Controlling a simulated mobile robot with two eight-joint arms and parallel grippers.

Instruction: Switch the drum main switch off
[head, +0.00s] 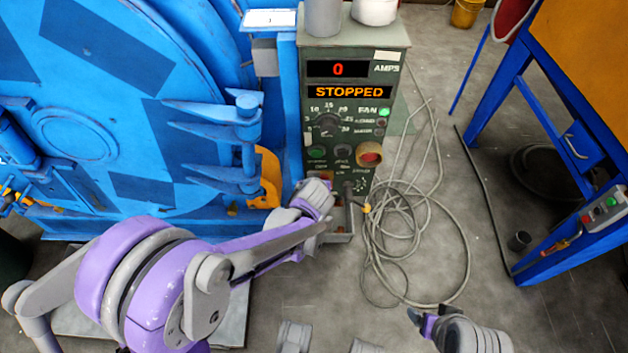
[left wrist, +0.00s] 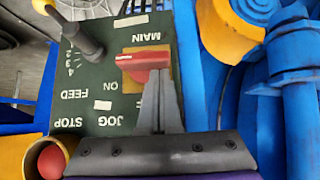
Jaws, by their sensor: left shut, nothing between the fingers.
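The drum's control box (head: 398,68) stands in the middle of the head view, its display reading 0 AMPS and STOPPED. In the left wrist view its panel appears upside down. The main switch (left wrist: 140,62) there is a red handle on a yellow plate, by the labels MAIN and ON. The handle lies roughly crosswise in that view. My left gripper (head: 324,192) is shut and empty at the panel's lower left. Its fingertips (left wrist: 158,78) overlap the handle's right end; I cannot tell if they touch. My right gripper (head: 424,322) is low at the right, its opening unclear.
The blue drum machine (head: 75,130) fills the left, with an orange hook (head: 268,178) beside the box. Coiled grey cable (head: 395,235) lies on the floor. A blue-framed stand (head: 490,105) is at right. A red stop button (head: 369,158) sits on the panel.

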